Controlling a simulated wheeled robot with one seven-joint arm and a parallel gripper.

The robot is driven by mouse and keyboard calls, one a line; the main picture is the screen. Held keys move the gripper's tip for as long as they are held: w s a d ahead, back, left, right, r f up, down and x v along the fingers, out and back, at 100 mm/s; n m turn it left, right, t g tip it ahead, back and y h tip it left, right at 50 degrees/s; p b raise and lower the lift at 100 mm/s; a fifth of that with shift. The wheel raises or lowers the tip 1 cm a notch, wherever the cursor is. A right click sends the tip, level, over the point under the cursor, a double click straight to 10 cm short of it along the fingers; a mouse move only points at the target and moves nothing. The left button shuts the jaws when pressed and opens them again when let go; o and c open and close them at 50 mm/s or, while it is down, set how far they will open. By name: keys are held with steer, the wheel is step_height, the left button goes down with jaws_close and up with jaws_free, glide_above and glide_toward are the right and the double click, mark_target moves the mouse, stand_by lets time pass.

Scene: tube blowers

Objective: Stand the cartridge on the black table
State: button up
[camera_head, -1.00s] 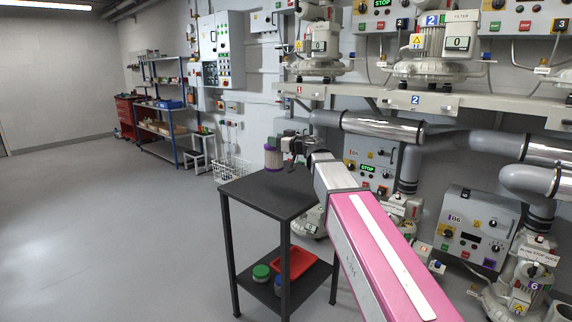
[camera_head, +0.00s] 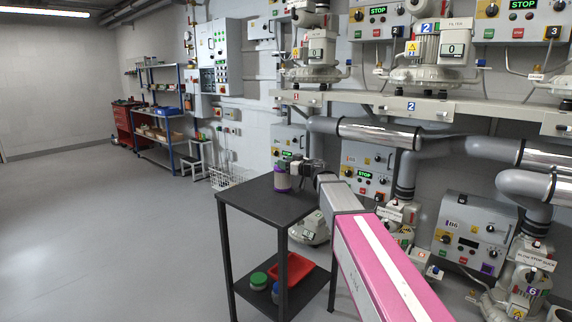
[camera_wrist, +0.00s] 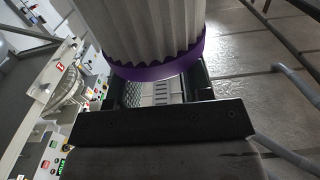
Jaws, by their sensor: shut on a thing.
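The cartridge (camera_head: 282,181) is a pale pleated cylinder with purple end bands. It is upright over the back part of the black table (camera_head: 250,199) in the head view. Its lower end is at or just above the tabletop; I cannot tell whether it touches. My gripper (camera_head: 291,168) is shut on the cartridge from the right and back. In the wrist view the pleated cartridge (camera_wrist: 145,28) and its purple band fill the top middle, between the fingers of my gripper (camera_wrist: 152,88). The contact with the fingers is partly hidden.
The tabletop is otherwise clear. A red tray (camera_head: 299,268) and a green-lidded jar (camera_head: 259,280) are on its lower shelf. Blower machines, grey pipes and a control box (camera_head: 474,233) stand to the right. The floor at left is open.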

steer(key=shift+f, duration=0.15)
steer(key=o, duration=1.3)
steer(key=shift+s+d, duration=0.15)
steer(key=shift+s, duration=0.05)
steer(key=v, duration=1.1)
steer(key=shift+s+d, duration=0.2)
